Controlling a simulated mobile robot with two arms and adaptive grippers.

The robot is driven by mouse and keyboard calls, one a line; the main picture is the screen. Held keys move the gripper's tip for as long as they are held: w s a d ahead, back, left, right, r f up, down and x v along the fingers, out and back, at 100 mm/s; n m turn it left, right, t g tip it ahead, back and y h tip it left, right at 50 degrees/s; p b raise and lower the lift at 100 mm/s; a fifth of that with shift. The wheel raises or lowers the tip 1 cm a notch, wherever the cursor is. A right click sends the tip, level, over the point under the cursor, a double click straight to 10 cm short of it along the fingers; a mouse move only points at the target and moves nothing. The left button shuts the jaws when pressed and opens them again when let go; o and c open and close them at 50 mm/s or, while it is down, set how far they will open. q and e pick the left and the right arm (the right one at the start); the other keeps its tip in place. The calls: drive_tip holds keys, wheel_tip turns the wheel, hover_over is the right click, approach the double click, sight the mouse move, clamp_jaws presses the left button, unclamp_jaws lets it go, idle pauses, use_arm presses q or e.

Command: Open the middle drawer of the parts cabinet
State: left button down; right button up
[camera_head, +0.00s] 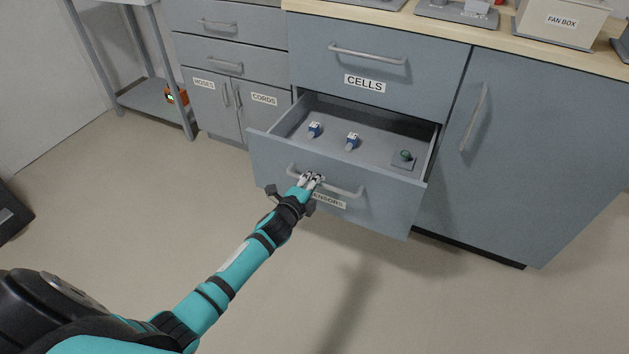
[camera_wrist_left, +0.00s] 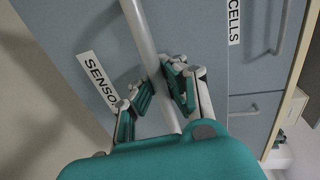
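The parts cabinet (camera_head: 375,88) is grey-blue with a drawer labelled CELLS at the top. Below it, the SENSORS drawer (camera_head: 380,202) is pulled well out, its inside visible. Its bar handle (camera_head: 343,190) runs across the front. My left gripper (camera_head: 311,180) is at the left part of this handle. In the left wrist view the handle bar (camera_wrist_left: 140,30) passes between the fingers (camera_wrist_left: 160,85), which are closed around it. The fingers partly cover the SENSORS label. The open drawer hides what is below it. My right gripper is not in view.
Two small blue-and-white parts (camera_head: 352,141) and a green-topped part (camera_head: 404,158) lie in the drawer. A door (camera_head: 530,150) is to the right; HOSES and CORDS doors (camera_head: 262,112) are to the left. A fan box (camera_head: 560,22) stands on the counter. The floor in front is clear.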

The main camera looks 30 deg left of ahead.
use_arm(q)
drive_tip(key=c, duration=1.3)
unclamp_jaws()
drive_tip(key=shift+c, duration=0.2)
drive_tip(key=shift+s, duration=0.1)
drive_tip(key=v, duration=1.2)
